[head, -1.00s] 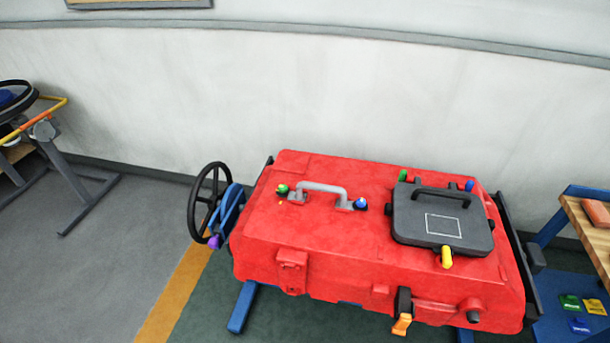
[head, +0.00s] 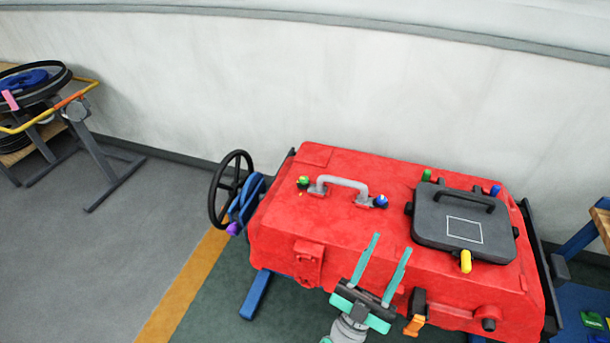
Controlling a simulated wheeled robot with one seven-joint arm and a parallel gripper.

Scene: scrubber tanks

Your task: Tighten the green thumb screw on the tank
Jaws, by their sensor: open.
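The red tank (head: 330,227) lies on a blue stand in front of the wall. A green thumb screw (head: 304,182) sits at the left end of the grey handle (head: 345,181) on its top. Another green knob (head: 426,175) stands at the back left corner of the dark lid (head: 440,242). My gripper (head: 386,246) is at the front edge of the tank, with two teal fingers spread apart and nothing between them. It is to the right of and nearer than the green screw by the handle, apart from it.
A blue knob (head: 380,201) is at the handle's right end. A yellow knob (head: 466,261) and a blue knob (head: 495,191) are on the lid. A black handwheel (head: 231,188) with a purple knob (head: 233,229) juts out at the tank's left. An orange lever (head: 414,325) hangs at the front.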

